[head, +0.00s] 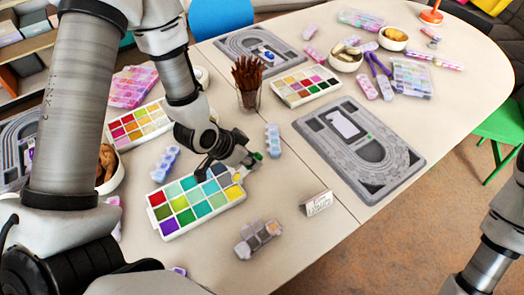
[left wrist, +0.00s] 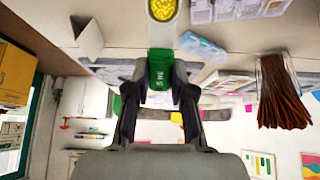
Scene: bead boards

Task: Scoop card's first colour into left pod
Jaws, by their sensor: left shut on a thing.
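My left gripper (head: 250,162) is shut on a small scoop's green handle (left wrist: 160,68); the gripper also shows in the left wrist view (left wrist: 159,90). The scoop's pale bowl (left wrist: 162,10) holds yellow beads, cut by the top edge of that view. In the head view the gripper is by the right end of a white bead tray (head: 160,227) with several colour compartments. A folded white card (head: 317,203) stands to the right, its print too small to read. My right gripper is out of view.
A glass of brown pencils (head: 249,98) stands behind the gripper. A grey track board (head: 400,185) lies at the right. Table around the card is clear.

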